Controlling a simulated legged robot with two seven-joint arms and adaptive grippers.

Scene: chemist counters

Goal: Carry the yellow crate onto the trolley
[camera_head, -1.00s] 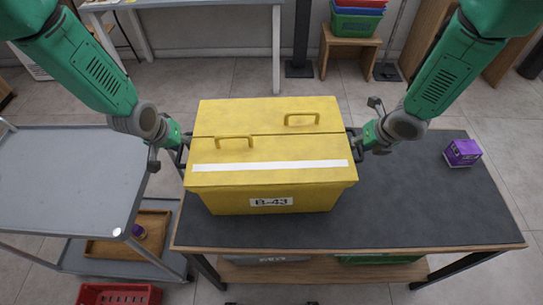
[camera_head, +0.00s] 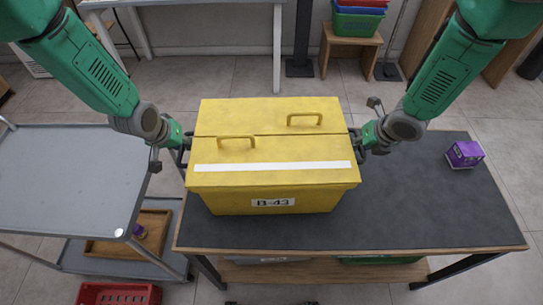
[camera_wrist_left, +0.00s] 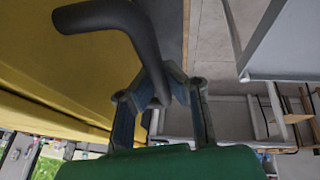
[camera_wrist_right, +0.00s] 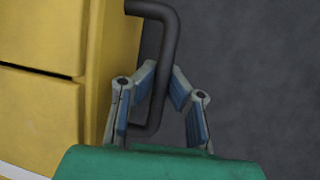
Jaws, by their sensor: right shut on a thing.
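The yellow crate (camera_head: 272,176), with a lid, two top handles and a B-43 label, sits level on the dark-topped table (camera_head: 410,215), at its left end. I cannot tell whether its base touches the top. The grey trolley (camera_head: 65,180) stands left of the table, with its upper shelf empty. My left gripper (camera_head: 184,143) is at the crate's left side, and its fingers close around the dark side handle (camera_wrist_left: 145,45). My right gripper (camera_head: 362,140) is shut on the right side handle (camera_wrist_right: 168,50). The crate's underside is hidden.
A purple box (camera_head: 464,154) lies at the table's right. A wooden tray (camera_head: 105,248) is on the trolley's lower shelf. A red basket (camera_head: 118,294) is on the floor in front. Stacked bins (camera_head: 357,22) stand on a stool behind. A narrow gap separates trolley and table.

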